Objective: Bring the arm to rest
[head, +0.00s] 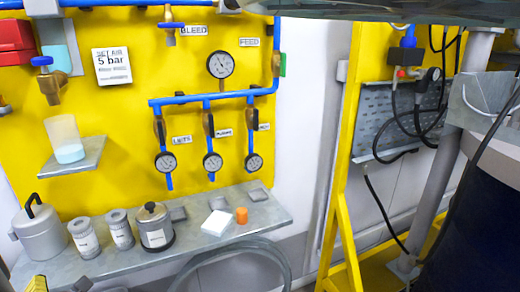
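I cannot make out my gripper or its fingertips in the head view. A large dark grey-green shape (420,10) cuts across the top right edge, and I cannot tell what it is. A yellow panel (110,185) carries blue pipes (215,97), a large gauge (220,65) and a row of three small gauges (213,162). The rest pose of the arm cannot be judged from this view.
A cup (65,140) stands on a small bracket. A yellow frame (345,150) and a dark drum (475,230) are at right.

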